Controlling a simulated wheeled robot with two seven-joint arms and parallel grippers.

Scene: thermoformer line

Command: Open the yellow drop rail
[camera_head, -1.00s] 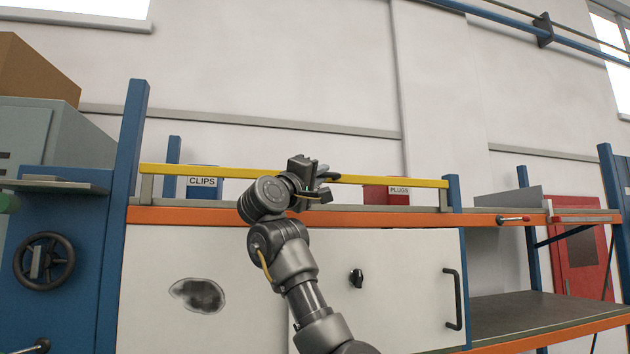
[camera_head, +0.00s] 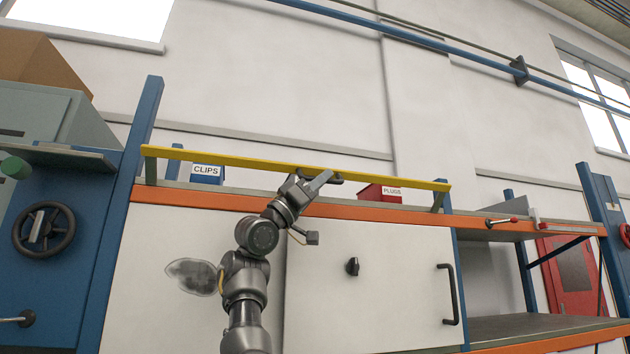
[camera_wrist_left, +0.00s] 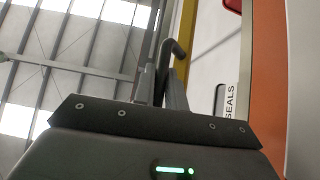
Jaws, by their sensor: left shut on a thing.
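The yellow drop rail (camera_head: 240,160) runs along the front edge of the shelf above the white doors, carried on short grey end arms. These arms lean a little toward me, and the rail is still above the shelf edge. My left gripper (camera_head: 322,179) is at the middle of the rail, shut on its dark handle. In the left wrist view the bent handle (camera_wrist_left: 177,48) shows between the fingers of my left gripper (camera_wrist_left: 165,88), with the yellow rail (camera_wrist_left: 186,35) just behind. The fingers hide part of the handle. My right gripper is not in view.
A blue CLIPS bin (camera_head: 207,174) and a red PLUGS bin (camera_head: 380,193) stand behind the rail. Below is an orange shelf edge (camera_head: 385,213) and white doors (camera_head: 400,260). A blue post (camera_head: 130,180) stands at left.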

